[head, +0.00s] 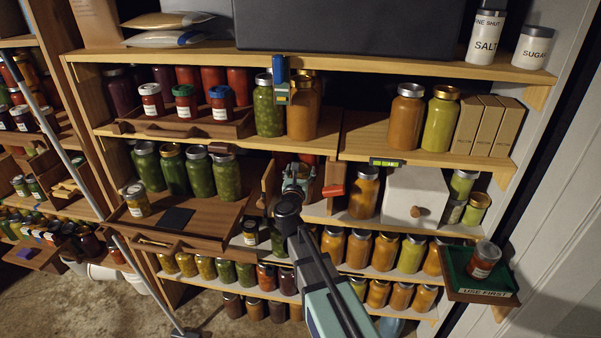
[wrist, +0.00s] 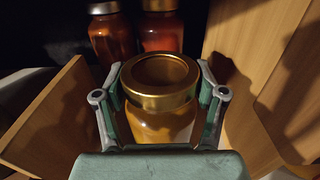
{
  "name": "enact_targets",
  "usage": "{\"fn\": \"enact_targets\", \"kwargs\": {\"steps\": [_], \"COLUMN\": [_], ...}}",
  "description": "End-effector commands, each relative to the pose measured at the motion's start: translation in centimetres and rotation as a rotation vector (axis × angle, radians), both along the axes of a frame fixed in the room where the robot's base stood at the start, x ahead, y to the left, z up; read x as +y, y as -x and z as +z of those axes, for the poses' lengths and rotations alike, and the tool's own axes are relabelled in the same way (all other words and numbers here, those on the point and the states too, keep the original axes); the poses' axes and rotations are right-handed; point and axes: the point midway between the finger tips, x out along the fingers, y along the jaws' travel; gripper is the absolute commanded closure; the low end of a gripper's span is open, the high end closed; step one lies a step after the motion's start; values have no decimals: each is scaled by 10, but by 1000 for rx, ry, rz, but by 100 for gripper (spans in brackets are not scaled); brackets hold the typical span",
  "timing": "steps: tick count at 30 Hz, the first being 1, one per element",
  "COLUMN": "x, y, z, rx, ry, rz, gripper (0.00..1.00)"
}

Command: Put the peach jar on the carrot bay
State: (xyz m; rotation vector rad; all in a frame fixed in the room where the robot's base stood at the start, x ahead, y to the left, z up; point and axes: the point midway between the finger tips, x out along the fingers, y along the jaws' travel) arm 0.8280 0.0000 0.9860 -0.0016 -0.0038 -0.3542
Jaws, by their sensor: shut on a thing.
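My gripper (head: 298,185) reaches into a narrow bay of the middle shelf, between wooden dividers. In the wrist view, its two fingers (wrist: 157,88) are shut on a gold-lidded jar with amber-yellow contents (wrist: 162,128), one on each side. The jar stands upright between the fingers; its base is hidden, so I cannot tell whether it touches the shelf. No label on it is readable, but its colour fits the peach jar. In the head view my gripper mostly hides it. No marking identifies the carrot bay.
Two red-orange jars (wrist: 110,38) stand behind the held jar. A left divider (wrist: 45,118) and right wooden wall (wrist: 262,75) flank my gripper closely. An orange jar (head: 363,194) and a white box (head: 416,196) stand to the right. Green jars (head: 198,170) stand left.

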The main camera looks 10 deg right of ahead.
Motion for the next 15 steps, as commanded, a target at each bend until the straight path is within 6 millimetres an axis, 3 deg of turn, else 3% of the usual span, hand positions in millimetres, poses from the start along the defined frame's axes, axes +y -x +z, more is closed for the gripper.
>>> {"fn": "enact_targets", "kwargs": {"steps": [15], "x": [0], "y": [0], "z": [-2], "rx": [-2], "ry": [2], "rz": [0], "gripper": [99]}}
